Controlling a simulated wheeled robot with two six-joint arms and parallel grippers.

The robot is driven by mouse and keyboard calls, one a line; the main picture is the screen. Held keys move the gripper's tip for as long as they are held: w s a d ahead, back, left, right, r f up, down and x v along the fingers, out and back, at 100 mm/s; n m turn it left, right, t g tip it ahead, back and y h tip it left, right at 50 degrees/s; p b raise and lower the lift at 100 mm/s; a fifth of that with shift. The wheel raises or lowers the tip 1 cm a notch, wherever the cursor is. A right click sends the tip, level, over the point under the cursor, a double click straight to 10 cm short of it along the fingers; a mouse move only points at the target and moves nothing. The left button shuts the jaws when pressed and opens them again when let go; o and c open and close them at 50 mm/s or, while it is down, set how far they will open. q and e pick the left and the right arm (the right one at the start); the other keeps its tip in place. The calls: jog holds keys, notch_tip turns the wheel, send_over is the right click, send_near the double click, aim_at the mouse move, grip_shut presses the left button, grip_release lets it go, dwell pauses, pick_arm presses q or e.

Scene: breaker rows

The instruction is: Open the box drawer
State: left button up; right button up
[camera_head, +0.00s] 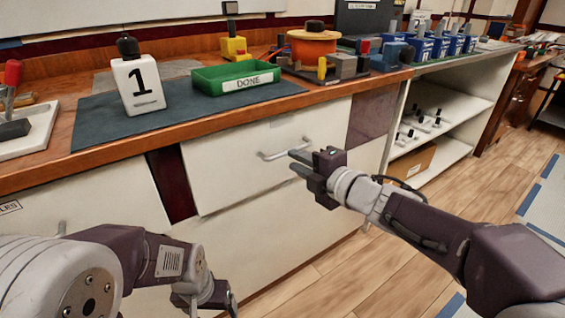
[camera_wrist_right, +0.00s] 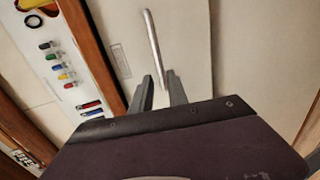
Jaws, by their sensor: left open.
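A closed-looking white drawer front (camera_head: 235,158) lies under the wooden counter, with a metal bar handle (camera_head: 270,154) across it. I cannot read a label on it in the head view. In the right wrist view the bar handle (camera_wrist_right: 152,45) runs down to between the two open fingers of the right gripper (camera_wrist_right: 160,92); contact cannot be told. My left gripper (camera_head: 225,300) is low at the bottom of the head view, open and away from the handle, its fingertips partly hidden.
On the counter stand a white block marked 1 (camera_head: 138,84), a green DONE tray (camera_head: 236,76) and an orange spool (camera_head: 313,44). A labelled panel with another handle (camera_head: 62,228) is at the left. Open shelves (camera_head: 438,103) stand right. Floor is clear in front.

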aim_at(284, 155)
jog(key=b+x, duration=0.2)
jog(key=x, duration=0.4)
jog(key=shift+w+f, duration=0.1)
jog(key=shift+f, duration=0.1)
jog(key=shift+w+a, duration=0.2)
jog(key=shift+w, duration=0.05)
jog(key=shift+c, duration=0.3)
grip_shut()
dwell(0.6)
